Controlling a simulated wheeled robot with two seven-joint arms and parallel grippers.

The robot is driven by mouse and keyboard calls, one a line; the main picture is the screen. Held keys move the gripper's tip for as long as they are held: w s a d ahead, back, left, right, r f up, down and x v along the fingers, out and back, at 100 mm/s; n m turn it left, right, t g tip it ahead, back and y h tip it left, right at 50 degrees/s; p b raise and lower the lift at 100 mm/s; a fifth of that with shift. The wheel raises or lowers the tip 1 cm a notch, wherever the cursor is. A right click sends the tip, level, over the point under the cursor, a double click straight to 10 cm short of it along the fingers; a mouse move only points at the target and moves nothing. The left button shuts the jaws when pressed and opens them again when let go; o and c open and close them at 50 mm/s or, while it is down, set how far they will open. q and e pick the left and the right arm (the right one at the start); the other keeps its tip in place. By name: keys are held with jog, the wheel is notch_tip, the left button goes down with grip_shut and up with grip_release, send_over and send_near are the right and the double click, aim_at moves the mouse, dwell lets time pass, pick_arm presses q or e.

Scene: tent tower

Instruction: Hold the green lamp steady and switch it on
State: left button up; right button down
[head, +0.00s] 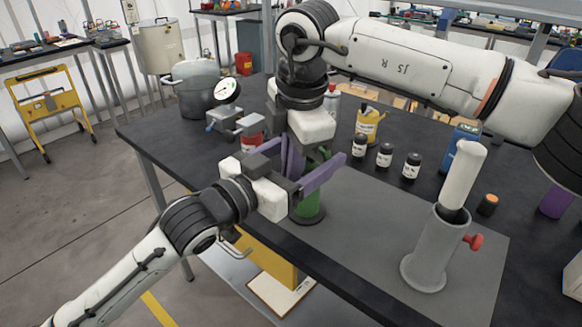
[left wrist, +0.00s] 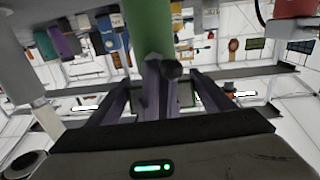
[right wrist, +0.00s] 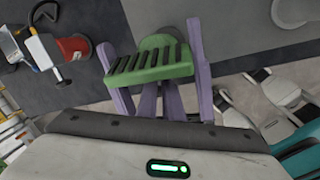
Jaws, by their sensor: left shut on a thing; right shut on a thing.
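The green lamp (head: 309,206) stands upright on the grey mat, largely hidden in the head view by my grippers. My left gripper (head: 305,153) reaches in from the front left, its purple fingers on either side of the lamp's body. My right gripper (head: 300,160) comes down from above and is shut on the lamp's top. The right wrist view shows the slotted green top (right wrist: 150,60) between its purple fingers.
A grey cylinder (head: 428,250) with a white handle and red knob stands to the right. Several dark bottles (head: 384,155), a yellow container (head: 367,126) and a blue can (head: 460,143) stand behind. The mat (head: 370,225) between lamp and cylinder is clear.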

jog(key=n, duration=0.5)
jog(key=shift+s+d+r+n+g+y, duration=0.1)
jog(key=shift+s+d+n+g+y, duration=0.1)
jog(key=shift+s+n+g+y, duration=0.2)
dwell(0.4)
jog(key=c, duration=2.2)
grip_release()
jog(key=shift+d, duration=0.1)
jog(key=r, duration=0.4)
jog(key=d+r, duration=0.1)
jog(key=r, duration=0.3)
jog(key=s+d+r, duration=0.1)
jog(key=r, duration=0.2)
jog(key=shift+s+r, duration=0.1)
jog(key=shift+r, duration=0.3)
